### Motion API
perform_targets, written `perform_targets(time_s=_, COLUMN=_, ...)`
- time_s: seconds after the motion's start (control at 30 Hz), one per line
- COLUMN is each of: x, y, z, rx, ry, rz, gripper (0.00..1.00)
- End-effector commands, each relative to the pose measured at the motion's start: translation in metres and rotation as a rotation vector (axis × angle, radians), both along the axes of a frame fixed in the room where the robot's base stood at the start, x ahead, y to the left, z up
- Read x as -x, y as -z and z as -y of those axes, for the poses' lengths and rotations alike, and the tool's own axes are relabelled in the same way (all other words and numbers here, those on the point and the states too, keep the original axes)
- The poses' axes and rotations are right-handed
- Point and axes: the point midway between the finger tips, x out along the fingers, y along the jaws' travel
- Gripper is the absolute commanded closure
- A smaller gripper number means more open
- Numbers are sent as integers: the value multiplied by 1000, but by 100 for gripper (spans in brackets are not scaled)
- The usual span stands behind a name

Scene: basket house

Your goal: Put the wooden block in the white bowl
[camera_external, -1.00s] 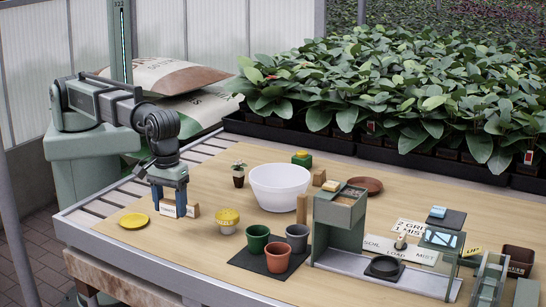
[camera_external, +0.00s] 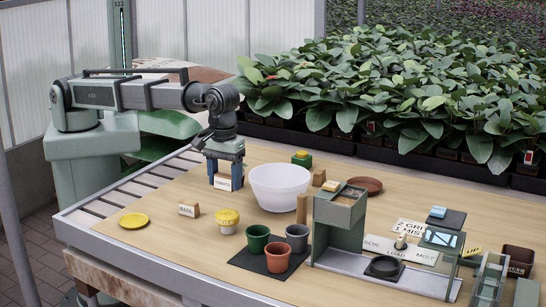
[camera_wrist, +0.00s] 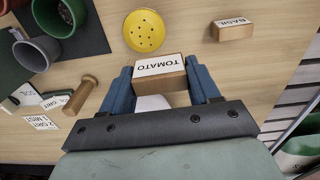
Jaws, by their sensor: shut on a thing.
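My gripper (camera_external: 226,174) is shut on a small wooden block with a white TOMATO label (camera_external: 223,183). In the wrist view the TOMATO block (camera_wrist: 161,73) sits between the two blue fingers (camera_wrist: 162,84). The white bowl (camera_external: 280,190) stands to the right of my gripper in the external view, apart from it, and its visible part looks empty. A second wooden block labelled BASIL (camera_external: 189,210) lies on the table; it also shows in the wrist view (camera_wrist: 233,30). A pale patch shows behind the held block in the wrist view; I cannot tell what it is.
A yellow-topped pot (camera_external: 228,220) and a yellow dish (camera_external: 134,220) stand in front. An upright wooden piece (camera_external: 302,208) is close to the bowl's right side. Several coloured pots stand on a dark mat (camera_external: 258,263). A planter station (camera_external: 340,225) is at right.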

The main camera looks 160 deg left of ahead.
Motion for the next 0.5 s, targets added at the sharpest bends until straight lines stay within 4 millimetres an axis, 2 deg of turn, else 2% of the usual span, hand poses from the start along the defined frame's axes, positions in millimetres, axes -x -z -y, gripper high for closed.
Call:
perform_targets(time_s=0.03, x=5, y=-1, z=-22, rx=0, ry=0, rz=0, gripper=68)
perform_targets(time_s=0.2, x=30, y=-3, z=-80, rx=0, ry=16, rz=0, gripper=68)
perform_targets(time_s=0.4, x=58, y=-5, z=-132, rx=0, ry=35, rz=0, gripper=68)
perform_targets(time_s=0.5, x=69, y=-5, z=-149, rx=0, ry=42, rz=0, gripper=68)
